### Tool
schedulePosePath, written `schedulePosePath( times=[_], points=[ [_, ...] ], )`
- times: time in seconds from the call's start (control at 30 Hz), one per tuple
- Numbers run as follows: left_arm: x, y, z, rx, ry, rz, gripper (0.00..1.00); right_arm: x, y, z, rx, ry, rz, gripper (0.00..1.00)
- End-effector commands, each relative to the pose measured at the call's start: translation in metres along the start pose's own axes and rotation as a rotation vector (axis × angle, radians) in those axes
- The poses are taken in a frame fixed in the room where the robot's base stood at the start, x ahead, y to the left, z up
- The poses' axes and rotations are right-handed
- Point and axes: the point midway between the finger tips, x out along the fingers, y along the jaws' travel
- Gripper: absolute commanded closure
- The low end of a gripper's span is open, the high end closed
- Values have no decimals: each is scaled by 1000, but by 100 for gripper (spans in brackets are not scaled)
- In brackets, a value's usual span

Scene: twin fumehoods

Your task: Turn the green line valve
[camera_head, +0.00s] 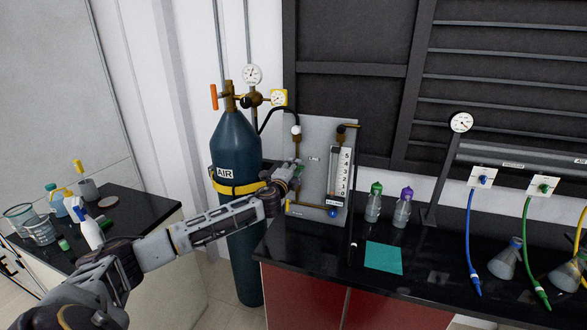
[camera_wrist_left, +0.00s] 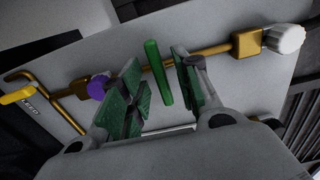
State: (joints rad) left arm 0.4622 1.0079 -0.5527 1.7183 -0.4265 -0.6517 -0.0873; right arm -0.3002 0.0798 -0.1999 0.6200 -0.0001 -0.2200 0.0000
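The green valve handle (camera_wrist_left: 158,73) is a slim green bar on a brass pipe of the grey line panel (camera_head: 320,140). In the left wrist view it stands between the two fingers of my left gripper (camera_wrist_left: 158,68), with a gap visible on each side. The fingers are apart and carry green pads. In the head view my left gripper (camera_head: 284,182) is at the panel's left side and hides part of the brass pipe; handle and pads are hard to tell apart there. My right gripper is not in view.
A purple knob (camera_wrist_left: 98,87), a yellow handle (camera_wrist_left: 16,96) and a white knob (camera_wrist_left: 284,40) are close by on the pipework. The AIR cylinder (camera_head: 235,145) stands left of the panel. Two bottles (camera_head: 373,205) and a teal mat (camera_head: 384,257) are on the black bench right of it.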

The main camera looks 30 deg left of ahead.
Motion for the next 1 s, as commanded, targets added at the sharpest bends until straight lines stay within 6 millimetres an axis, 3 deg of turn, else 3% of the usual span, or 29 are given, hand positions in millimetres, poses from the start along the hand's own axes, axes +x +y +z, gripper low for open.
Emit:
schedulePosePath(
  times=[0.4, 0.67, 1.0],
  points=[
    [4, 0, 0, 0, 0, 0, 68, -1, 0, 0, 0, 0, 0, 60],
    [4, 0, 0, 0, 0, 0, 99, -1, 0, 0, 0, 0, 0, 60],
    [3, 1, 0, -10, 0, 1, 100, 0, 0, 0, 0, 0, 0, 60]
  ],
)
